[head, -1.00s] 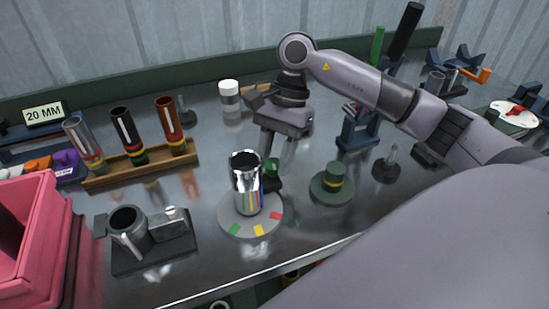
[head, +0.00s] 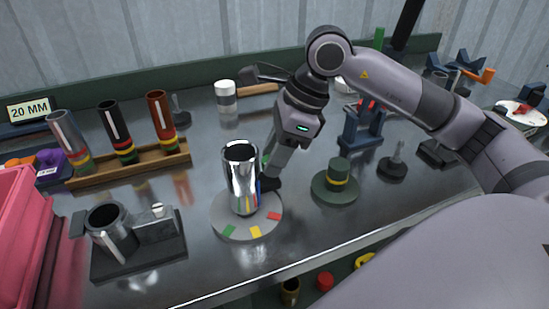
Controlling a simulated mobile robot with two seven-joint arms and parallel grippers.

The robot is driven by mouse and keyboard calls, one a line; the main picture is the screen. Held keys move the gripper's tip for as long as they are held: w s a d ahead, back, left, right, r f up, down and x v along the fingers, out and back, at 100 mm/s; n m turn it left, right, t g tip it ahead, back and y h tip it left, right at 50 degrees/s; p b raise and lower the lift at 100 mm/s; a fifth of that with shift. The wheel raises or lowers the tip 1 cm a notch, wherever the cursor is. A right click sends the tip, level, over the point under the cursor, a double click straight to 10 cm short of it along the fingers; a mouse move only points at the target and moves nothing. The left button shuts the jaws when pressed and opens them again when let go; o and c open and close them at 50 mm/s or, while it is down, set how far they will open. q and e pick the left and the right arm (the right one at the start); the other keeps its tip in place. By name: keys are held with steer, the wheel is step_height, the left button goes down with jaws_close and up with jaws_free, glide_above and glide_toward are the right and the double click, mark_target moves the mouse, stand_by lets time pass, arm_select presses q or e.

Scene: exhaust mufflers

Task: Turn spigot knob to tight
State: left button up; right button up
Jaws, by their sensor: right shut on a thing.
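A shiny chrome cylinder (head: 238,180) stands upright on a round grey base (head: 224,218) with green, yellow and red patches along its front rim. My right gripper (head: 270,180) reaches down just behind and to the right of the cylinder, its wrist tilted. It is shut on a small dark part low beside the cylinder, seemingly the spigot knob; a sliver of green (head: 265,166) shows there. The cylinder and fingers hide most of this part, so I cannot tell which patch it points to. My left gripper is out of view.
A dark green stepped disc (head: 337,190) stands close on the right. A wooden rack (head: 110,172) with three tubes is at the left, a dark fixture with a grey cup (head: 110,238) at front left. A white-topped jar (head: 226,97) stands behind.

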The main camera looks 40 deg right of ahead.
steer(key=shift+m+t+b, duration=0.3)
steer(key=shift+m+t, duration=0.1)
steer(key=shift+m, duration=0.5)
steer(key=shift+a+m+t+h+b, duration=0.1)
steer(key=shift+m+t+h+b, duration=0.3)
steer(key=shift+m, duration=0.7)
steer(key=shift+r+m+h, duration=0.1)
steer(key=shift+m+h, duration=0.2)
steer(key=shift+m, duration=0.5)
steer(key=o, duration=1)
steer(key=shift+s, duration=0.1)
steer(key=shift+o, duration=0.2)
steer(key=v, duration=0.7)
